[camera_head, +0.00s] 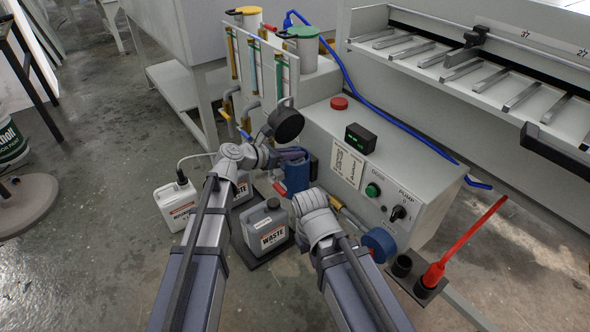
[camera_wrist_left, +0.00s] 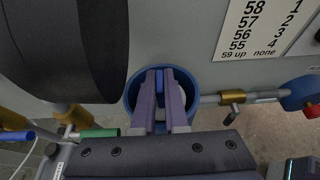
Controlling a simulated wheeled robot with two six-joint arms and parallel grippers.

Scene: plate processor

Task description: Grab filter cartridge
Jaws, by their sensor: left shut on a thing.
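My left gripper (camera_wrist_left: 166,84) points down into the open top of a round blue housing (camera_wrist_left: 132,106) on the front of the grey machine. Its two fingers are shut on a narrow blue part, which looks like the filter cartridge (camera_wrist_left: 159,80). Only a strip of it shows between the fingers; the rest is hidden. In the head view the blue housing (camera_head: 296,176) stands against the machine's left end, with the left gripper at its top. The fingers of my right gripper cannot be seen; only the right arm and wrist show, close to the housing's right.
The machine's panel (camera_head: 375,189) has a green button and a black knob. A pipe with a brass valve (camera_wrist_left: 232,97) runs right of the housing. A waste jug (camera_head: 265,229) stands on a dark tray, with a white jug (camera_head: 177,205) left of it. Open floor lies left.

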